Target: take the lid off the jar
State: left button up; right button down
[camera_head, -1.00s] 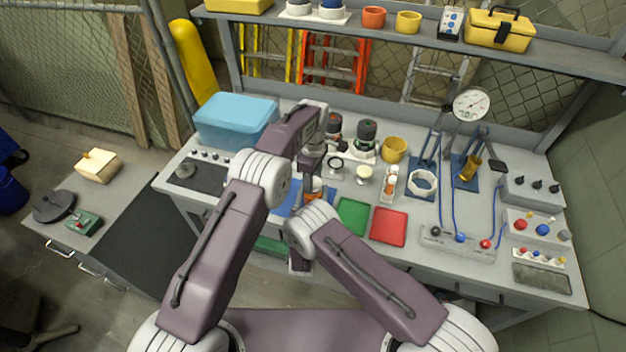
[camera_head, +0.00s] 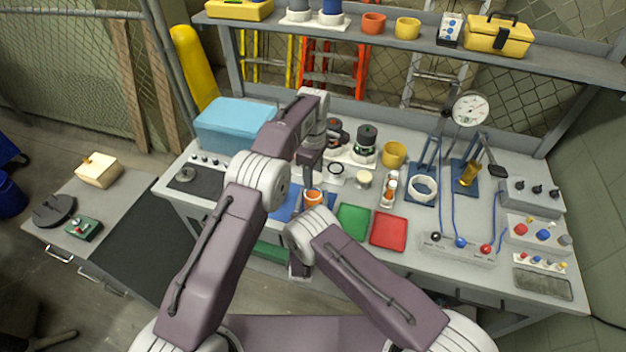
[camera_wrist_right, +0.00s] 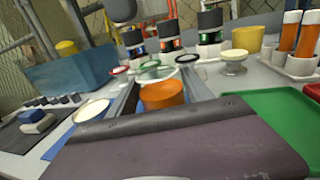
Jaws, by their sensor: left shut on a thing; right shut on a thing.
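The jar (camera_head: 314,199) stands on the bench, its orange body showing below my left gripper. In the right wrist view the orange jar (camera_wrist_right: 162,96) sits between the two grey fingers of my right gripper (camera_wrist_right: 160,84), shut on it. In the head view my arm hides most of that gripper. My left gripper (camera_head: 309,179) is shut above the jar and apart from it. The lid is not clear in the head view.
A green tray (camera_head: 352,218) and a red tray (camera_head: 388,231) lie right of the jar. A blue bin (camera_head: 232,125) stands at the back left. Black-topped bottles (camera_head: 365,140) and a yellow cup (camera_head: 394,154) stand behind. Free bench room is small around the jar.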

pick_arm(q)
jog(key=shift+r, duration=0.5)
pick_arm(e)
jog(key=shift+c, duration=1.8)
grip_release()
pick_arm(q)
notch_tip(320, 180, up, 3)
jog(key=p, duration=0.3)
jog(key=shift+r, duration=0.1)
pick_arm(e)
jog(key=s, duration=0.3)
jog(key=s+a, duration=0.1)
jog(key=s, duration=0.7)
jog(key=shift+s+a, duration=0.15)
jog(key=shift+a, duration=0.1)
jog(key=shift+s, duration=0.35)
